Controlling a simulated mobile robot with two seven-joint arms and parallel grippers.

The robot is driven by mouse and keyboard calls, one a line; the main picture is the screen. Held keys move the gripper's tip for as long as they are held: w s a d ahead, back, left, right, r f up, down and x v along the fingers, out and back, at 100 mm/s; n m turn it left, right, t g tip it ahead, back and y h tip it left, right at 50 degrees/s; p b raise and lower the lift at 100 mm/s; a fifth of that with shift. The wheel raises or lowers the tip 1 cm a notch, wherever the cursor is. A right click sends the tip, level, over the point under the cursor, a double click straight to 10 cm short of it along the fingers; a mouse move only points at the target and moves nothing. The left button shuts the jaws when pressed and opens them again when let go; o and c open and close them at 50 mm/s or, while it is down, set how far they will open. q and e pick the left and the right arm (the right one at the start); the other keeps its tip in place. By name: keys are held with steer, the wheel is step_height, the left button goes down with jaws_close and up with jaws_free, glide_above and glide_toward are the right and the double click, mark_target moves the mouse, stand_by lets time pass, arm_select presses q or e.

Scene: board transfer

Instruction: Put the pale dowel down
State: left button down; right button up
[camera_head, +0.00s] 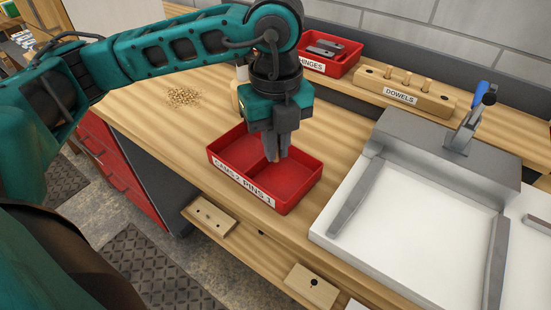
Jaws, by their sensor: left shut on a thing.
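My left gripper (276,153) points down over the red two-compartment tray (300,203), whose front label seems to read "CAMS / PINS 1". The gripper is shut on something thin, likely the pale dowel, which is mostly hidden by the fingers. The fingertips are near the tray's divider; I cannot tell whether they are below the rim. Both visible compartments look empty. The wooden block labelled "DOWELS" (440,101) is at the back right, with a few pale pegs standing in it. My right gripper is not in view.
A white fixture with grey rails (340,205) and a blue-handled clamp (478,95) stands to the right. A red bin of hinges (345,64) sits at the back. A pile of small pale bits (184,97) lies left on the wooden bench (165,130).

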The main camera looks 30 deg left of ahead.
arm_select(q)
steer(key=shift+f, duration=1.95)
steer(key=shift+f+b, duration=0.1)
steer(key=shift+b, duration=0.25)
steer(key=c, duration=1.7)
jaws_free()
steer(key=shift+f, duration=0.1)
steer(key=o, duration=0.5)
